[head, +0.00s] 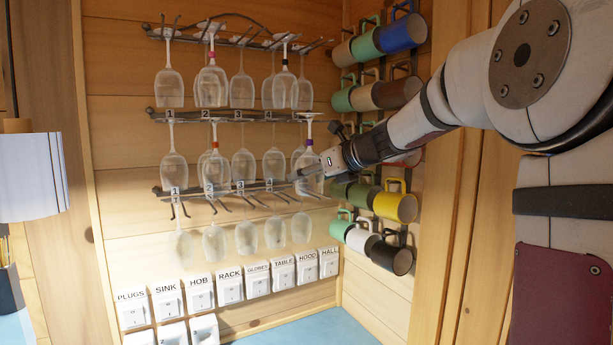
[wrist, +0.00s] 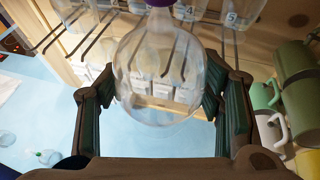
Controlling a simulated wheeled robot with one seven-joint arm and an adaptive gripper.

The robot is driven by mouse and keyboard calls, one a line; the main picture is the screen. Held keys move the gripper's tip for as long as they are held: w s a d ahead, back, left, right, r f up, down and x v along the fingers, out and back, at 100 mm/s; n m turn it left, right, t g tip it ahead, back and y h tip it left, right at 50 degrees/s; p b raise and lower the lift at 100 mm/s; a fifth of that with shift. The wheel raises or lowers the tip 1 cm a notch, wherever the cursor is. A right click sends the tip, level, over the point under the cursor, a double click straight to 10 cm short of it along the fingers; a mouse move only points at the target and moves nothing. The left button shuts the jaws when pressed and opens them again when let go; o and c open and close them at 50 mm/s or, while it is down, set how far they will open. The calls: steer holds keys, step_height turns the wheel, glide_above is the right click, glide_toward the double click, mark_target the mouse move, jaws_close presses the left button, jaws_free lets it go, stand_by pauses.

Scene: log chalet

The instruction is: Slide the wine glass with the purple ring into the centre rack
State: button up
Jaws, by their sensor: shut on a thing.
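The wine glass with the purple ring (head: 309,143) hangs upside down, its foot at the height of the centre rack (head: 225,117), by that rack's right end. I cannot tell whether the foot is in the rack or in front of it. My gripper (head: 308,172) is shut on its bowl from the right. In the wrist view, the clear bowl (wrist: 158,75) is between the two finger pads of my gripper (wrist: 160,105), with the purple ring (wrist: 158,3) at the top edge. The foot is out of that view.
Coloured mugs (head: 395,205) hang close on the right wall. Labelled switches (head: 230,288) are below, above a blue counter (head: 300,328).

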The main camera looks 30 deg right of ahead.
steer(key=shift+w+f+b, duration=0.2)
steer(key=shift+w+b, duration=2.6)
steer(key=shift+w, duration=4.15)
steer(key=o, duration=1)
steer(key=shift+p+v, duration=1.55)
steer(key=shift+v, duration=0.4)
